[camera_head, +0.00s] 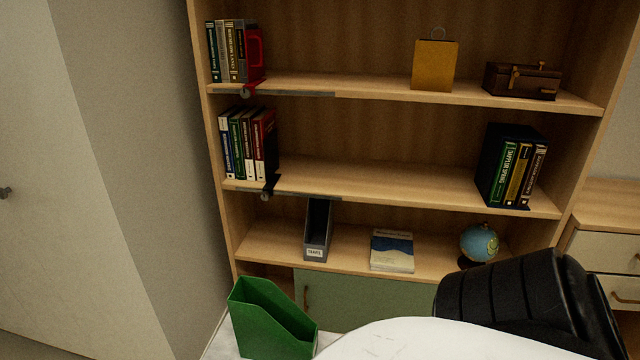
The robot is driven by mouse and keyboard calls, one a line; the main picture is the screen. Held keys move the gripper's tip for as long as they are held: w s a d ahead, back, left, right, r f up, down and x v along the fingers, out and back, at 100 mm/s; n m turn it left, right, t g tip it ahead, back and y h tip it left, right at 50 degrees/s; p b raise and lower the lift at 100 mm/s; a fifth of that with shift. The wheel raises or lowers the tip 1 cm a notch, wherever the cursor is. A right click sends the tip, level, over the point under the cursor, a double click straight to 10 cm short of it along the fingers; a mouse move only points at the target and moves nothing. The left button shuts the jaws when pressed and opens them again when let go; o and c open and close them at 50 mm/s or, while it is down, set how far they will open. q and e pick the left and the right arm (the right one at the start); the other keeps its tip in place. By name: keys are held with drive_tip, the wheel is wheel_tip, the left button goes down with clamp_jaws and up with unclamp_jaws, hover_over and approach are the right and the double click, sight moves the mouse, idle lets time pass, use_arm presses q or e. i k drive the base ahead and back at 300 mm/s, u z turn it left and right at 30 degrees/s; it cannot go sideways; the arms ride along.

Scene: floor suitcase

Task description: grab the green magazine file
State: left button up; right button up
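The green magazine file (268,326) stands upright at the bottom of the view, left of centre, in front of the bookcase's lower doors. Its open top faces up and its lower edge is partly hidden by the white rounded surface in front. Neither of my grippers is in the camera_head view, so I cannot see whether either is open or shut. A grey magazine file (318,232) stands on the lower shelf above and behind the green one.
The wooden bookcase (400,175) holds books, a yellow clipboard-like object (434,65), a brown box (522,80) and a globe (479,243). A black ribbed object (525,305) fills the lower right. A drawer cabinet (610,245) stands at the right, a pale wall at the left.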

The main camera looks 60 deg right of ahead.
sight(267, 325)
drive_tip(key=u, duration=1.4)
drive_tip(key=k, duration=1.45)
drive_tip(key=z, duration=1.05)
drive_tip(key=i, duration=0.5)
drive_tip(key=u, duration=0.05)
